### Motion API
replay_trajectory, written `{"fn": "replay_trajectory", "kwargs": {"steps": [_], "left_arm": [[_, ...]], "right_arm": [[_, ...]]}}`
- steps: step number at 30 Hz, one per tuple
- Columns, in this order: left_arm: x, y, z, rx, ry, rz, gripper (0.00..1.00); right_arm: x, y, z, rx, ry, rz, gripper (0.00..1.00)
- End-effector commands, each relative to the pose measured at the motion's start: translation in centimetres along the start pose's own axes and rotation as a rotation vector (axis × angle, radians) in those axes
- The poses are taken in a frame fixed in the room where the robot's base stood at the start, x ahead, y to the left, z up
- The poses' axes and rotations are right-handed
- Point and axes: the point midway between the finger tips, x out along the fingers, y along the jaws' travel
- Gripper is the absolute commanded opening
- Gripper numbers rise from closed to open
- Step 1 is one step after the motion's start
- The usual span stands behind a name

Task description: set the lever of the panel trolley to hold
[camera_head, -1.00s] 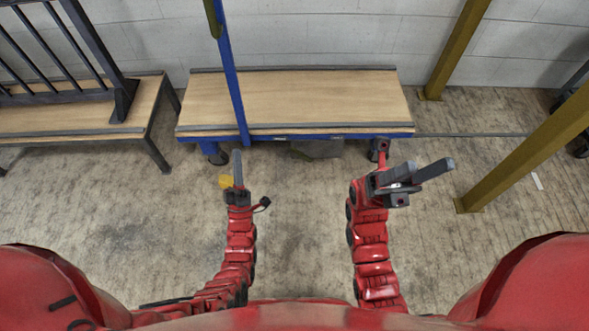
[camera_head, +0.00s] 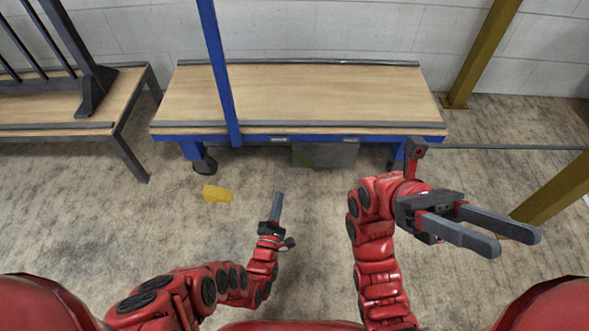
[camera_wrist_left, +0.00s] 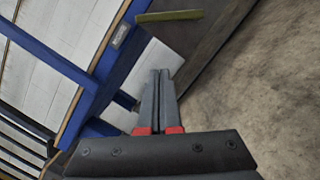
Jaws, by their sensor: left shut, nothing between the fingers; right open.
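The panel trolley (camera_head: 300,95) has a wooden deck, a blue frame and a blue post at its left. A small yellow piece (camera_head: 217,193) shows low in front of its left caster; I cannot tell whether it is the lever. A flat olive-yellow bar (camera_wrist_left: 169,16) shows in the left wrist view, beyond the fingertips. The lever's setting cannot be read. My left gripper (camera_head: 279,196) is shut and empty, in front of the trolley and right of the yellow piece, apart from it. My right gripper (camera_head: 519,238) is open and empty, right of the trolley's front.
A grey box (camera_head: 325,155) sits under the trolley's front edge. A bench (camera_head: 60,118) with a dark rack stands at the left. Yellow posts (camera_head: 482,50) stand at the right.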

Motion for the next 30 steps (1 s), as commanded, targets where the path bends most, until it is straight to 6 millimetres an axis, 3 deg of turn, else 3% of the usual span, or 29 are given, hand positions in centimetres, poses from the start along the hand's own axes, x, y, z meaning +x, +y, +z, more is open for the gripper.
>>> {"fn": "replay_trajectory", "kwargs": {"steps": [5, 11, 19, 27, 30], "left_arm": [[0.4, 0.0, 0.0, 0.002, -0.001, 0.003, 0.00], [2.9, -0.1, -0.1, 0.002, -0.003, 0.003, 0.00], [6.4, -0.1, -0.2, 0.004, -0.003, 0.005, 0.00], [10.0, -0.2, -0.2, 0.003, -0.003, 0.003, 0.00], [10.4, 0.3, 1.6, 0.001, -0.001, 0.002, 0.00]], "right_arm": [[0.4, 0.2, -0.3, 0.004, 0.027, 0.014, 0.50], [2.3, 1.3, -2.3, 0.033, 0.183, 0.101, 0.50], [4.4, 4.4, -7.0, 0.105, 0.495, 0.288, 0.50], [3.6, 7.7, -12.0, 0.174, 0.764, 0.451, 0.50], [4.7, 6.7, -9.7, 0.157, 0.682, 0.411, 0.50]]}}
